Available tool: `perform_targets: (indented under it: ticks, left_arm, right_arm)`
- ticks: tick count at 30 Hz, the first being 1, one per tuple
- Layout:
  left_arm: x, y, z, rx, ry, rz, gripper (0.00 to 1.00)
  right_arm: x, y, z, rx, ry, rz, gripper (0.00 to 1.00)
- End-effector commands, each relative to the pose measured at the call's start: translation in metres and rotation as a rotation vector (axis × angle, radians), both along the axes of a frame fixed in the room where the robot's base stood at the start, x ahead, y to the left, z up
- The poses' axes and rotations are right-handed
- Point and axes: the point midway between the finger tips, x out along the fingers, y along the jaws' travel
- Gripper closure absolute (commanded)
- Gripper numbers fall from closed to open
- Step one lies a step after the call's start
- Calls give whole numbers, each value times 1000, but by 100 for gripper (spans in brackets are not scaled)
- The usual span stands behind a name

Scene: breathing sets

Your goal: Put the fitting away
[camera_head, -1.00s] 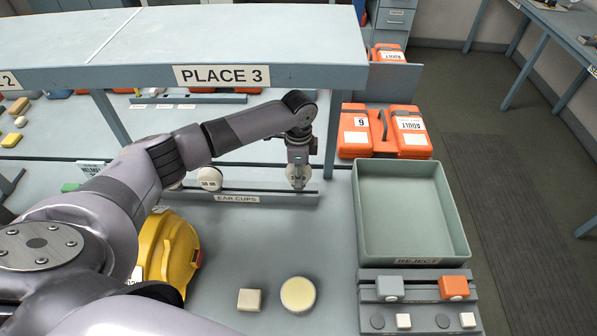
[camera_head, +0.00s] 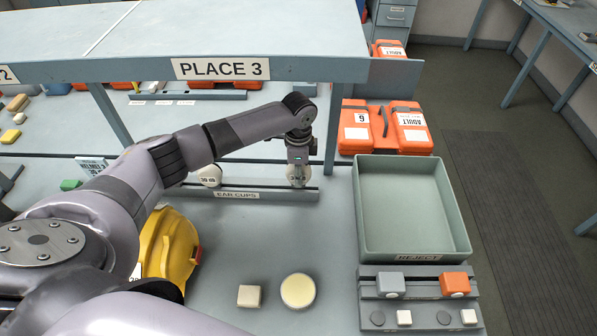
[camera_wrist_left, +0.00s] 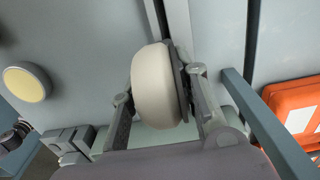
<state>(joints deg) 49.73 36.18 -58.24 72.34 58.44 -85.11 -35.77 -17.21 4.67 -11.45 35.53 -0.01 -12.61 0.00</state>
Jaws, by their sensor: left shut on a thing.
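My left gripper (camera_head: 298,172) is shut on a pale round ear cup (camera_head: 298,178) at the right end of the grey rack labelled EAR CUPS (camera_head: 275,194). In the left wrist view the ear cup (camera_wrist_left: 155,86) sits between the two fingers (camera_wrist_left: 160,100), with a dark flat plate on one side. I cannot tell whether it is seated in the rack or just above it. Another pale ear cup (camera_head: 210,175) stands in the rack to the left, partly behind my arm. My right gripper is not in view.
A green-grey REJECT tray (camera_head: 412,257) stands empty at the right. Below it is a holder (camera_head: 370,318) with small grey, orange and white pieces. A yellow helmet (camera_head: 172,245), a cream block (camera_head: 249,296) and a round pad (camera_head: 298,291) lie nearer. A shelf (camera_head: 310,72) overhangs behind.

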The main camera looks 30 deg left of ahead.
Motion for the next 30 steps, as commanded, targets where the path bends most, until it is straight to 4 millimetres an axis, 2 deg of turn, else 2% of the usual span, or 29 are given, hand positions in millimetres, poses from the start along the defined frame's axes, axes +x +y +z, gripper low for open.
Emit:
perform_targets:
  ticks: [23, 24, 30]
  left_arm:
    - [0, -1, -20, -1, 0, 0, 96]
    - [0, 0, -20, -1, 0, 0, 71]
    - [0, 0, -20, 0, -1, 0, 58]
  right_arm:
    - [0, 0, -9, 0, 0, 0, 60]
    - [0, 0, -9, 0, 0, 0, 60]
    - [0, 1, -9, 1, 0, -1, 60]
